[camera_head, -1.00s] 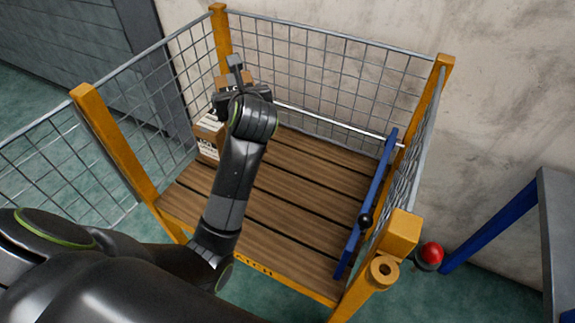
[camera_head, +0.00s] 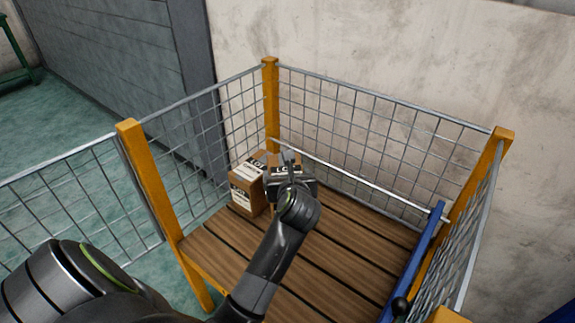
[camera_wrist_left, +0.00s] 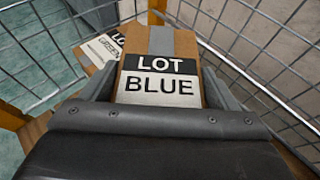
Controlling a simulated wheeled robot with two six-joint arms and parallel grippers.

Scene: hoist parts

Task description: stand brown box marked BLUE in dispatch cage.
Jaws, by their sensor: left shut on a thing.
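The brown box marked BLUE (camera_wrist_left: 158,72) is between the fingers of my left gripper (camera_wrist_left: 160,95) in the left wrist view, its LOT BLUE label facing the camera. In the head view the box (camera_head: 284,160) shows only in part behind my left gripper (camera_head: 291,180), in the far left corner of the dispatch cage (camera_head: 270,105). The left gripper is shut on it. Whether the box touches the wooden floor (camera_head: 350,235) is hidden. My right gripper is not in view.
Mesh walls and yellow posts enclose the corner. A blue bar (camera_head: 425,250) runs along the right side. The floor's middle is clear.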

